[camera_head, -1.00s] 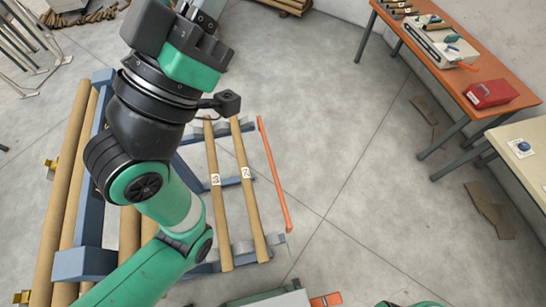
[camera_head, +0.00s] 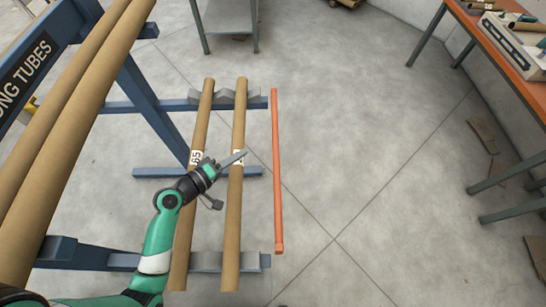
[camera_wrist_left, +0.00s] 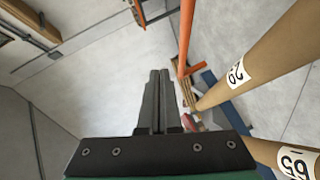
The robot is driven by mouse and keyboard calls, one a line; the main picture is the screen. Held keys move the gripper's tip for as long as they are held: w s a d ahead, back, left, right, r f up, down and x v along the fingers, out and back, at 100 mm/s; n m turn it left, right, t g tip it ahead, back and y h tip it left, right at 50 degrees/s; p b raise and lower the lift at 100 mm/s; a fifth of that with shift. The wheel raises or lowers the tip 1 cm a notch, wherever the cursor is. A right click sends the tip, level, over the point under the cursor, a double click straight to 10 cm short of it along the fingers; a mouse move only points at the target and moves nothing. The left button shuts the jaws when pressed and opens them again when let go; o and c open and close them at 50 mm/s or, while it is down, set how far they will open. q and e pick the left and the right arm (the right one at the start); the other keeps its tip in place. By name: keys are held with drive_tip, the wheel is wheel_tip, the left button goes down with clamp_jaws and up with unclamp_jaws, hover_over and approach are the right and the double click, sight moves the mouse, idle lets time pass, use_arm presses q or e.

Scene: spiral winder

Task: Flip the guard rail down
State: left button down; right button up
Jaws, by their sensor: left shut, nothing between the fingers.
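The guard rail is a long orange bar (camera_head: 277,170) along the right side of the low blue rack, with a small block at its near end. In the wrist view an orange bar (camera_wrist_left: 186,40) rises just right of my fingertips. My left gripper (camera_head: 240,157) reaches over the two cardboard tubes, its fingers pointing toward the rail and apparently short of it. Its fingers (camera_wrist_left: 159,75) are together and empty. My right gripper is not in view.
Two labelled tubes, a left one (camera_head: 201,120) and a right one (camera_head: 238,120), lie on the rack's grey cradles. A larger blue rack (camera_head: 132,85) with long tubes stands left. An orange-topped table (camera_head: 440,30) is at the upper right.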

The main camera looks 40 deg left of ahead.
sight(276, 155)
use_arm(q)
drive_tip(key=shift+n+y, duration=0.4)
drive_tip(key=f, duration=0.1)
drive_tip(key=s+a+f, duration=0.1)
drive_tip(key=f, duration=0.1)
drive_tip(key=s+f+b, duration=0.1)
drive_tip(key=shift+s+a+f, duration=0.15)
drive_tip(key=shift+a, duration=0.1)
drive_tip(key=shift+a+r, duration=0.15)
drive_tip(key=shift+r, duration=0.05)
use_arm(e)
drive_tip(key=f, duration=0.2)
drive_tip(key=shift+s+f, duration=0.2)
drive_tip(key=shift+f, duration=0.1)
use_arm(q)
drive_tip(key=shift+w, duration=0.2)
drive_tip(key=d+f+b+x, duration=0.1)
drive_tip(key=d+b+x, duration=0.1)
drive_tip(key=x, duration=1)
drive_tip(key=shift+w+d+f+b, duration=0.15)
drive_tip(key=shift+w+d+b, duration=0.15)
drive_tip(key=shift+d, duration=0.05)
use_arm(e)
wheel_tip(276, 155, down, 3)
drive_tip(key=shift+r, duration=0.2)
